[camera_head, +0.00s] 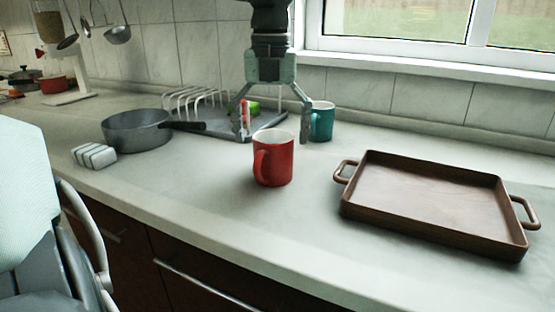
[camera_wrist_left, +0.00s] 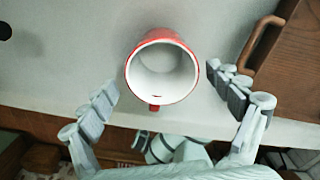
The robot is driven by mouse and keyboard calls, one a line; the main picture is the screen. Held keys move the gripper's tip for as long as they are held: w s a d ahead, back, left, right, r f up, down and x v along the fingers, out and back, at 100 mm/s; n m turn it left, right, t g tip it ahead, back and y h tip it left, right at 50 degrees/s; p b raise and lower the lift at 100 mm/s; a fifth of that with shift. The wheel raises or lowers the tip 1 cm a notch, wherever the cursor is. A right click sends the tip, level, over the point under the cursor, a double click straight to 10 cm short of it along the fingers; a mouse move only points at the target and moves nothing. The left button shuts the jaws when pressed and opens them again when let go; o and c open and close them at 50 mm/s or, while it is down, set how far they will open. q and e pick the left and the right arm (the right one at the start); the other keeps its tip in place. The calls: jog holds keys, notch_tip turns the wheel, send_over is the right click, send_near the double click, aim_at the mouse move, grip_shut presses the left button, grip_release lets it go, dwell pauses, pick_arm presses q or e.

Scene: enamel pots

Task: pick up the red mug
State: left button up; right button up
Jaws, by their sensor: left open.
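The red mug (camera_head: 273,160) stands upright on the pale counter, with its handle toward the front left in the head view. In the left wrist view the mug (camera_wrist_left: 162,70) is seen from above; its white inside looks empty and its handle is at the bottom. My left gripper (camera_head: 274,138) points down at the mug, its fingers spread wide at either side of the rim. In the left wrist view the gripper (camera_wrist_left: 168,93) shows open fingertips left and right of the mug, with gaps between. My right gripper is not in view.
A brown tray (camera_head: 425,200) with handles lies to the right. A teal mug (camera_head: 322,122) stands behind the right finger. A grey pan (camera_head: 137,131), a striped block (camera_head: 94,155) and a wire rack (camera_head: 195,103) are to the left. The counter in front of the mug is clear.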

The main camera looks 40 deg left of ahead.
aim_at(274, 159)
pick_arm(q)
jog(key=f, duration=0.5)
jog(key=shift+w+f, duration=0.2)
jog(key=shift+f, duration=0.15)
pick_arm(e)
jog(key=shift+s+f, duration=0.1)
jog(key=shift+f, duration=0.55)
pick_arm(q)
jog(key=c, duration=1.5)
jog(key=shift+r, duration=0.2)
